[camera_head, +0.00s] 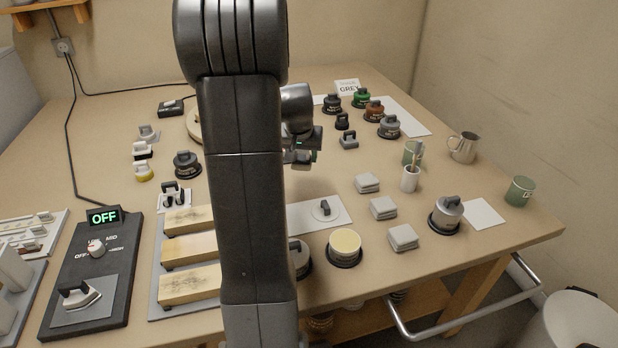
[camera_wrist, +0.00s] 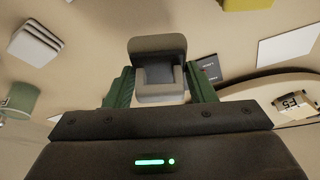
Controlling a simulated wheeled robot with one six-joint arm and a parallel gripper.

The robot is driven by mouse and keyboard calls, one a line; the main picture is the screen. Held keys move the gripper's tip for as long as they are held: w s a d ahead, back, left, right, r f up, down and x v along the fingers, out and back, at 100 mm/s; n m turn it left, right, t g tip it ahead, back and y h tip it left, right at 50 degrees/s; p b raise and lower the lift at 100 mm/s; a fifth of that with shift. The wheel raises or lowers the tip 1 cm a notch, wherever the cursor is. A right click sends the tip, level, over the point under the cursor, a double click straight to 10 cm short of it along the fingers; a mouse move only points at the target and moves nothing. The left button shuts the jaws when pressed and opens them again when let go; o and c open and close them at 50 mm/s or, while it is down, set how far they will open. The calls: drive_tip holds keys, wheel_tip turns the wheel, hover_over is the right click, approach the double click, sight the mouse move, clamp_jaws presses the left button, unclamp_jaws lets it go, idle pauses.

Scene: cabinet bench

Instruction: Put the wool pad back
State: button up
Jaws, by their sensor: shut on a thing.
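My gripper (camera_head: 304,143) is above the middle of the bench, partly hidden behind my arm in the head view. In the wrist view my gripper (camera_wrist: 160,80) has its two green fingers shut on a small grey and whitish handled block (camera_wrist: 160,93). The block looks like a pad with a grip, and I take it to be the wool pad. In the head view only a pale part of it (camera_head: 298,158) shows below the fingers. At the left stand a grey handled pad (camera_head: 148,133), a black and white one (camera_head: 142,150) and a yellow-based one (camera_head: 144,172).
Several dark-based tins (camera_head: 373,110) stand at the back right, with a grey handled block (camera_head: 348,141) nearer. Wooden blocks (camera_head: 190,246) lie in front.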

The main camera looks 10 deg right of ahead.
sight(303, 180)
drive_tip(key=shift+f+b, duration=0.55)
drive_tip(key=shift+f, duration=2.8)
drive_tip(key=o, duration=0.9)
drive_tip(key=shift+o, duration=0.2)
drive_tip(key=shift+r, duration=0.3)
drive_tip(key=p+v, duration=0.2)
drive_tip(key=v, duration=0.9)
drive_tip(key=shift+r, duration=0.3)
drive_tip(key=shift+s+a, duration=0.1)
drive_tip(key=shift+s, duration=0.05)
